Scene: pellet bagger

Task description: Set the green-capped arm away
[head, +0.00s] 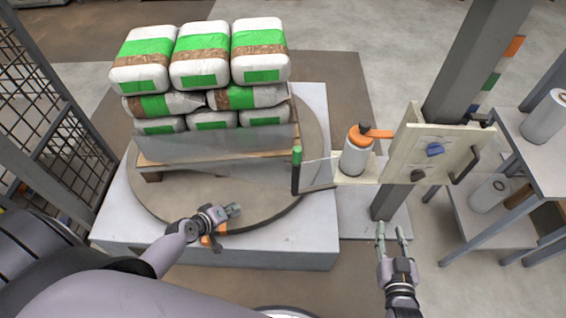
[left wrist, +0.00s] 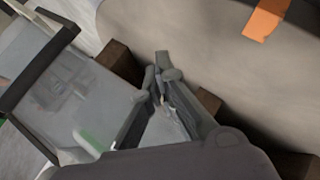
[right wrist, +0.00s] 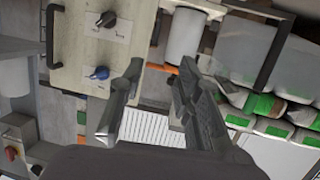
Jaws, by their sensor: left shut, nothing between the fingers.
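The green-capped arm (head: 296,172) is a short dark upright with a green top, standing at the front right of the turntable. Clear film spans from it left across the loaded pallet and right toward the film roll (head: 357,157). A dark bar, likely part of this arm, shows in the left wrist view (left wrist: 38,65) and the right wrist view (right wrist: 274,50). My left gripper (head: 236,210) is shut and empty over the turntable's front, left of and below the arm. My right gripper (head: 391,230) is open and empty, right of the arm and below the control box.
White and green bags (head: 201,68) are stacked on a pallet on the round turntable (head: 190,199). A control box (head: 433,148) with knobs and a handle is at the column (head: 475,60). A mesh fence (head: 45,100) is left; a shelf with rolls (head: 535,160) is right.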

